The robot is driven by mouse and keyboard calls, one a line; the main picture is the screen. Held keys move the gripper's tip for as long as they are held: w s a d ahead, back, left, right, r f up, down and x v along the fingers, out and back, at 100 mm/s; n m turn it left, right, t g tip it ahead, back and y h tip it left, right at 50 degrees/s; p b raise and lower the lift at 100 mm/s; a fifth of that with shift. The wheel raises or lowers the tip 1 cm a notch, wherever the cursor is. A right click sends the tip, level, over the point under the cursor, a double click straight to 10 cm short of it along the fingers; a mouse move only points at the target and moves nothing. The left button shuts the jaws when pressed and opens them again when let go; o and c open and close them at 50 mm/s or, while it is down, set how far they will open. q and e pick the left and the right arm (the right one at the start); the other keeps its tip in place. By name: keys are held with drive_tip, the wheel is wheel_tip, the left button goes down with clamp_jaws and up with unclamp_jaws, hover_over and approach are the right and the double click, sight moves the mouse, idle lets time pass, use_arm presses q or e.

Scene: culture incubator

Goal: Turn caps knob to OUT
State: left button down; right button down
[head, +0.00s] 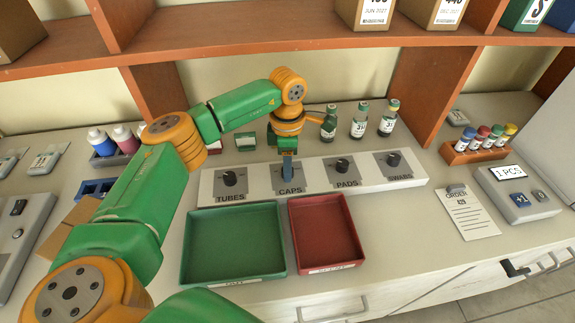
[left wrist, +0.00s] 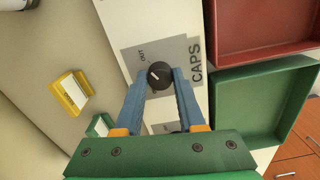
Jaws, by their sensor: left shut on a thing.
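The CAPS knob (left wrist: 158,75) is a round black knob on a grey plate (left wrist: 190,48) marked CAPS. In the left wrist view the word OUT shows on the plate beside the knob; a small light mark shows on the knob's face. My left gripper (left wrist: 159,84) is shut on the knob, one blue finger on each side. In the head view the left gripper (head: 287,174) points down onto the CAPS plate (head: 291,188) and hides the knob. My right gripper is not in view.
The TUBES knob (head: 229,178), PADS knob (head: 342,165) and SWABS knob (head: 393,158) share the white panel. A green tray (head: 188,250) and a red tray (head: 352,227) lie in front. Small bottles (head: 358,120) stand behind. A wooden shelf (head: 240,46) spans above.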

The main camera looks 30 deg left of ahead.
use_arm(q)
drive_tip(key=shift+w+r, duration=0.1)
drive_tip(key=c, duration=0.5)
unclamp_jaws()
wheel_tip(320, 180, up, 7)
drive_tip(key=shift+r+b, duration=0.1)
drive_tip(key=shift+b, duration=0.55)
